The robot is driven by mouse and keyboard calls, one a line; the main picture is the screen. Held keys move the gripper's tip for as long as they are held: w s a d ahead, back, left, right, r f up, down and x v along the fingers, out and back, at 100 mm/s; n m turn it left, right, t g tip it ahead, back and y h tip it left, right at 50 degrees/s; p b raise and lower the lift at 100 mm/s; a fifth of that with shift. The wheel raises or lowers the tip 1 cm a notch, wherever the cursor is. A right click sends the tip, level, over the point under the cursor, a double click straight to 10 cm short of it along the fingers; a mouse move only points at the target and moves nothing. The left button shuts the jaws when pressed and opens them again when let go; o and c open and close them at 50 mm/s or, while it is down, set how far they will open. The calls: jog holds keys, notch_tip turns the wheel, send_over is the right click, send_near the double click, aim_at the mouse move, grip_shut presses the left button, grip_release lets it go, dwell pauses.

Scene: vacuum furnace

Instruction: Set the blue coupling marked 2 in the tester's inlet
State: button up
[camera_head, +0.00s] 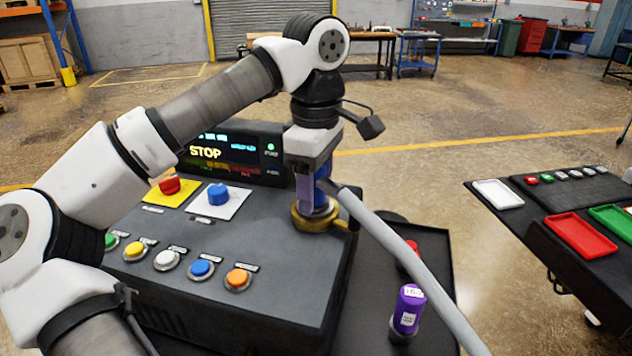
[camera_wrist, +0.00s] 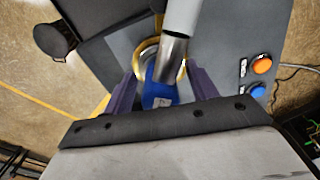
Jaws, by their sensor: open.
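The blue coupling (camera_head: 321,199) stands at the tester's inlet, a brass ring (camera_head: 304,222) on the right of the tester's top. In the wrist view the coupling (camera_wrist: 160,94) has a metal neck with a grey hose, and the brass ring (camera_wrist: 148,52) shows behind it. A pale mark on it is too small to read. My gripper (camera_head: 314,182) is open above the ring. Its purple fingers (camera_wrist: 163,88) stand apart on either side of the coupling. How deep the coupling sits in the ring is partly hidden.
The tester (camera_head: 262,270) has several coloured buttons and a lit screen reading STOP. The grey hose (camera_head: 405,260) runs down to the right, past a purple labelled cylinder (camera_head: 408,312) and a red-topped part (camera_head: 410,252). A table with red (camera_head: 580,235) and other trays stands right.

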jog(key=shift+r, duration=0.1)
notch_tip(320, 180, up, 12)
jog(key=shift+p, duration=0.35)
dwell(0.4)
